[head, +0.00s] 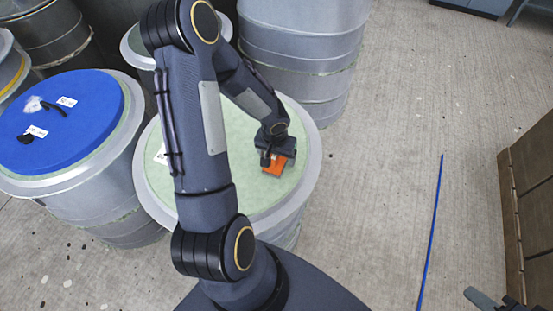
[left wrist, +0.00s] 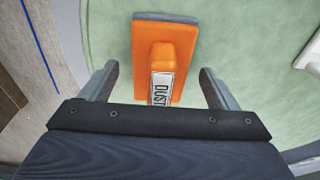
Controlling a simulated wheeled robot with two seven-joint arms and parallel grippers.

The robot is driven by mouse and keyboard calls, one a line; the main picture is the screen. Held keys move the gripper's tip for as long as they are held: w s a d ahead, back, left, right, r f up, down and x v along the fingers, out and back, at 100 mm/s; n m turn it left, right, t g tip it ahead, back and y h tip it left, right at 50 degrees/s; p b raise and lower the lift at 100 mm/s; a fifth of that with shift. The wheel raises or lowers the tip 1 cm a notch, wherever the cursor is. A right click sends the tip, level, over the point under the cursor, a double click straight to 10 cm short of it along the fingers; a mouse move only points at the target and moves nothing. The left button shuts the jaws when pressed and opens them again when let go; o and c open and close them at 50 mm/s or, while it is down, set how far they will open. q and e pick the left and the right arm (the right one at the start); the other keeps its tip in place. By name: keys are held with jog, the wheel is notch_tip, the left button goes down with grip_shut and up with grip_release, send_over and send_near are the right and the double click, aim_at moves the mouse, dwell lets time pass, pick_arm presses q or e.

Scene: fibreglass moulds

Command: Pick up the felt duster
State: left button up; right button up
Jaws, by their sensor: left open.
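The felt duster (head: 275,166) is an orange block with a raised handle, lying on the pale green top of a grey drum-shaped mould. In the left wrist view the duster (left wrist: 180,45) shows a grey felt edge at its far side and a white label starting "DUST" on its handle. My left gripper (head: 278,152) is above the duster in the head view. In the left wrist view its open fingers stand on either side of the duster, with gaps between. The near end of the handle is hidden behind my gripper body. Part of my right gripper (head: 492,301) shows at the bottom right corner.
The green-topped mould (head: 240,130) has a pale raised rim. A blue-topped mould (head: 90,110) with small items stands to its left; more grey drums (head: 300,50) stand behind. Open floor lies to the right, with a blue strip (head: 431,230) and wooden crates (head: 530,200).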

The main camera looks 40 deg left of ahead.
pick_arm(q)
jog(key=shift+f, duration=0.15)
jog(key=c, duration=1.1)
jog(key=shift+r, duration=0.65)
jog(key=s+a+r+p, duration=0.1)
jog(key=s+a+r, duration=0.1)
jog(key=s+r, duration=0.2)
jog(key=s+a+r, duration=0.3)
jog(key=s, duration=0.1)
jog(key=s+a+r+p, duration=0.1)
jog(key=s+a+r, duration=0.1)
jog(key=s+r, duration=0.2)
jog(key=shift+a+r+p, duration=0.15)
jog(key=shift+r+p, duration=0.15)
jog(key=shift+r, duration=0.05)
